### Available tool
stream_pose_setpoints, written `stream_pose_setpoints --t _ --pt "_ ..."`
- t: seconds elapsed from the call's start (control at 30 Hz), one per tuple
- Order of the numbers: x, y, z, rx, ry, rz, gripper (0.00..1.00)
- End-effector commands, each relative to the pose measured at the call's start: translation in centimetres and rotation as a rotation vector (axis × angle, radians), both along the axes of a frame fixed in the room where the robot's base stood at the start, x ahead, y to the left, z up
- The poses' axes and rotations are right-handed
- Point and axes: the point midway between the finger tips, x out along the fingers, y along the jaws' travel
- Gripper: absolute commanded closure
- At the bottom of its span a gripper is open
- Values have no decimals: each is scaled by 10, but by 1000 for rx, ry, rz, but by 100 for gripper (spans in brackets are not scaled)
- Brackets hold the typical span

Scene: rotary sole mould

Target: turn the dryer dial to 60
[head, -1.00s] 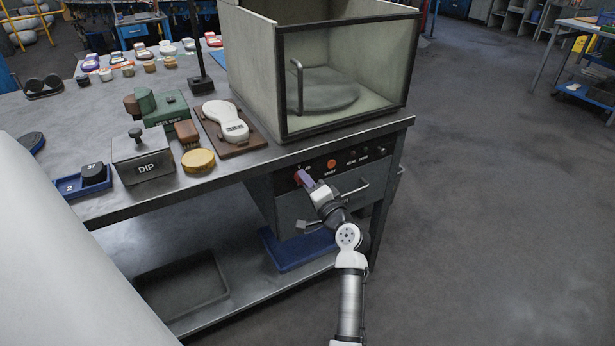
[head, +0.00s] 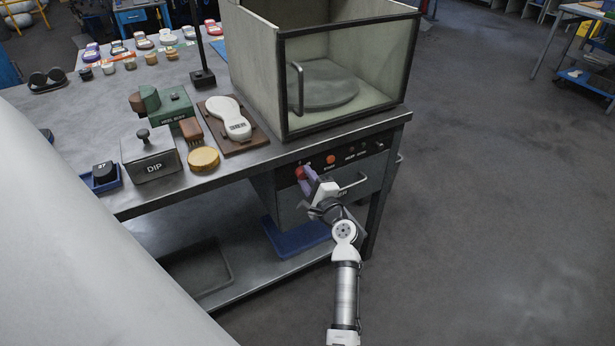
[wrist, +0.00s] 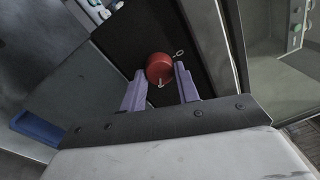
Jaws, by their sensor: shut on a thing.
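The red dial (head: 299,173) sits at the left end of the dark control panel under the glass-fronted cabinet. In the wrist view the round red dial (wrist: 159,66) lies between the two purple fingers, with a small white mark on its near edge. My gripper (head: 306,174) reaches the panel from the front, and its fingers also show in the wrist view (wrist: 160,74). It is shut on the dial, one finger on each side. The dial's scale and its reading are too small or hidden to make out.
The dark panel (head: 350,157) carries an orange button (head: 330,160) and small knobs to the right. A drawer handle (head: 354,181) stands out close to my gripper. The bench (head: 240,168) holds a DIP box (head: 152,160) and a white sole mould (head: 231,118).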

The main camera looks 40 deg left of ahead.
Motion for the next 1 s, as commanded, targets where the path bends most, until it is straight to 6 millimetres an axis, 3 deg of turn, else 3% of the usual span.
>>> stream_pose_setpoints --t 0.47,0.5,0.63,1.0 --pt "0 1 2 6 8 1 92" --pt "0 1 2 6 8 1 64" --pt "0 1 1 6 8 0 47" --pt "-2 -5 -1 4 10 0 47"
